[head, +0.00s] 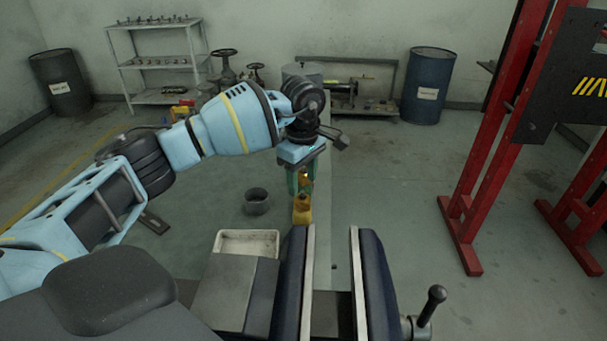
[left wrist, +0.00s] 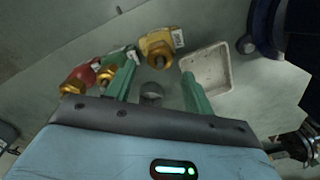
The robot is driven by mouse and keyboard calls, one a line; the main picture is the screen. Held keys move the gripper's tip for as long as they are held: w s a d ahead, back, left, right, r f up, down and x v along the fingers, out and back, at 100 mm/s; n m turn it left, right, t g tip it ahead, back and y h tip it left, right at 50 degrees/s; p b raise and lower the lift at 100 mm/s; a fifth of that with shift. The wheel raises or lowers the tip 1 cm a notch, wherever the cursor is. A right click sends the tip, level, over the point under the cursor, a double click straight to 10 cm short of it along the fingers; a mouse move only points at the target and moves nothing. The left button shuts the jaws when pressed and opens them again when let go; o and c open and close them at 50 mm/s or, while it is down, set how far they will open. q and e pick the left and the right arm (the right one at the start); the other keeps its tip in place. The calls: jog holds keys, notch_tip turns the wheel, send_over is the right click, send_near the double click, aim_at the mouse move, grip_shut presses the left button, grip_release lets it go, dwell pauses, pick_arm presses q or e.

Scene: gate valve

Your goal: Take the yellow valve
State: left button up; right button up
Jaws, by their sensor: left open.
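The yellow valve (head: 302,210) stands below my left gripper (head: 301,182) in the head view. In the left wrist view the yellow valve (left wrist: 158,46) has a brass body and a white tag. It lies just beyond the green fingertips of my left gripper (left wrist: 160,68), nearer the left finger. The gripper is open, with nothing held between its fingers. A red valve (left wrist: 80,78) and a green valve (left wrist: 110,70) lie to the left of the yellow one, the green one partly behind the left finger. My right gripper is not in view.
A white tray (head: 247,234) is close to the valves; it also shows in the left wrist view (left wrist: 222,78). A dark vise (head: 372,285) stands in front. Behind are a shelf (head: 160,62), a blue drum (head: 428,90) and a red frame (head: 482,150).

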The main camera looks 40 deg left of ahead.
aim_at(302, 192)
pick_arm(q)
jog(key=shift+f+b, duration=0.65)
jog(key=shift+f, duration=0.95)
jog(key=shift+f+b, duration=0.35)
jog(key=shift+f, duration=1)
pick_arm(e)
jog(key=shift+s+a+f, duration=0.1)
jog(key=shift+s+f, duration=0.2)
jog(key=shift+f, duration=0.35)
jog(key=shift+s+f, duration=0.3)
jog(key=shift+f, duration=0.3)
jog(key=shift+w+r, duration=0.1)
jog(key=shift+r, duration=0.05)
pick_arm(q)
jog(key=c, duration=1)
